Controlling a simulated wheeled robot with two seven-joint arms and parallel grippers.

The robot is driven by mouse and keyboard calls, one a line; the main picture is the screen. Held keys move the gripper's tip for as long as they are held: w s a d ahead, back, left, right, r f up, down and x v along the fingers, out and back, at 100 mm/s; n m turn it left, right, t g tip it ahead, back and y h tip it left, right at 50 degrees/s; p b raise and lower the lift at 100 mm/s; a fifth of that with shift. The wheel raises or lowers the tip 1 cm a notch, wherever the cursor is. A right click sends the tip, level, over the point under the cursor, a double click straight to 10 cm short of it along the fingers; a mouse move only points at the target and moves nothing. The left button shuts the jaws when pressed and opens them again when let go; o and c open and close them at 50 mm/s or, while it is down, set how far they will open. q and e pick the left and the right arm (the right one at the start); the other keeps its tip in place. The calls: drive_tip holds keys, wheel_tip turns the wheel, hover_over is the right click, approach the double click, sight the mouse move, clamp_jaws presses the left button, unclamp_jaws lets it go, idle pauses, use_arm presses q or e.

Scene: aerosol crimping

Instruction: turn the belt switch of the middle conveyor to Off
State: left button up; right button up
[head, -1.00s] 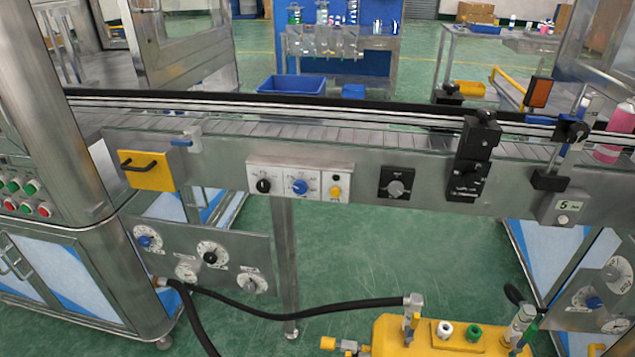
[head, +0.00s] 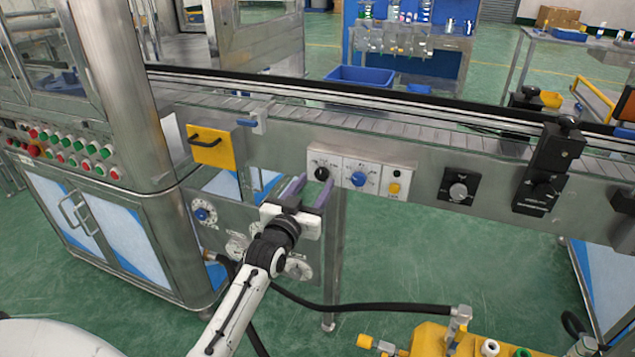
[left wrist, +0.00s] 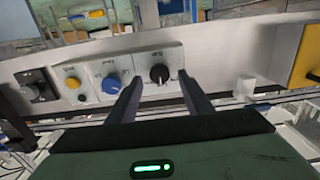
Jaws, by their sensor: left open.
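A white control panel (head: 342,190) on the conveyor's front side carries a black rotary knob (head: 321,174), a blue dial (head: 358,179) and a yellow button (head: 394,188). The labels are too small to read, so I cannot tell which position the black knob points to. My left gripper (head: 310,188) is open and empty, just in front of and below the black knob. In the left wrist view, the black knob (left wrist: 159,74) shows between the two fingertips, apart from them. My right gripper is not in view.
A yellow box with a black handle (head: 210,146) sticks out left of the panel. A grey knob on a black plate (head: 458,190) and a black bracket (head: 545,170) are to its right. A lower dial plate (head: 222,225) hangs below. A black hose crosses near the floor.

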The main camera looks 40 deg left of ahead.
sight(323, 173)
use_arm(q)
drive_tip(key=shift+x, duration=1.2)
drive_tip(key=c, duration=1.1)
drive_tip(key=shift+o, duration=0.2)
